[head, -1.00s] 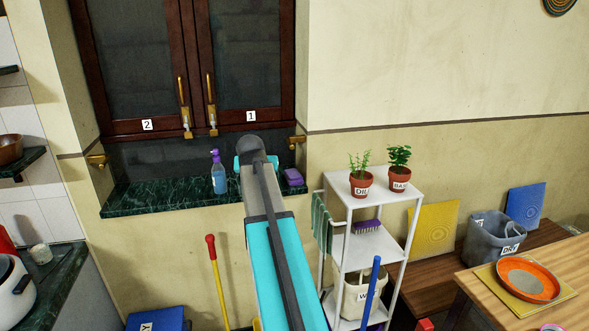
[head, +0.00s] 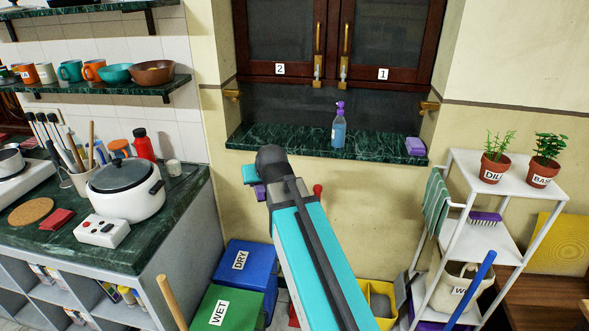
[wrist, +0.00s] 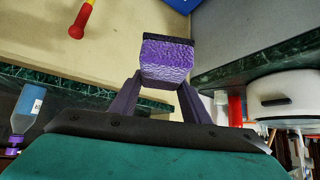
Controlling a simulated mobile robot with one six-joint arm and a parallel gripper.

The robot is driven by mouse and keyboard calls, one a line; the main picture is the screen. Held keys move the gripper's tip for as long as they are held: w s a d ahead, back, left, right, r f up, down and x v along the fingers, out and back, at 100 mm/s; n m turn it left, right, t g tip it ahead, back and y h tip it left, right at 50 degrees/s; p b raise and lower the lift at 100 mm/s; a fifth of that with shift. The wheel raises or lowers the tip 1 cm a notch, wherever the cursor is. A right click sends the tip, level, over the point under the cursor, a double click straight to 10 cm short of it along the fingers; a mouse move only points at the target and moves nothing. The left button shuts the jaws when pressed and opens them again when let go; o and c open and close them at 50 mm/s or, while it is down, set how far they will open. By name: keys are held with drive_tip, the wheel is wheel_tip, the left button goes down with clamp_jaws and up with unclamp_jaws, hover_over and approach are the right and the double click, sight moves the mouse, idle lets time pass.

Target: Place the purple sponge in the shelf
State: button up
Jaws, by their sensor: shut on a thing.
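My gripper (head: 257,188) is shut on a purple sponge. In the wrist view the held sponge (wrist: 165,62) shows a rough purple face with a dark band along one edge, between both fingers. In the head view only a small purple bit shows by my gripper; my arm hides the rest. Another purple sponge (head: 415,146) lies on the green marble sill (head: 285,140), apart from my gripper. The white shelf rack (head: 510,172) stands at the right. A purple brush (head: 484,217) lies on its middle level, and potted plants stand on top.
A spray bottle (head: 339,128) stands on the sill. At the left, a counter holds a white pot (head: 126,190), with wall shelves (head: 100,88) above. Blue (head: 246,268) and green (head: 222,310) bins stand below. A blue pole (head: 470,290) crosses the rack's front.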

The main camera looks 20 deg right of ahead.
drive_tip(key=s+a+f+n+y, duration=0.1)
drive_tip(key=a, duration=0.5)
drive_tip(key=shift+a+f, duration=0.2)
drive_tip(key=shift+f, duration=0.1)
drive_tip(key=shift+d, duration=0.1)
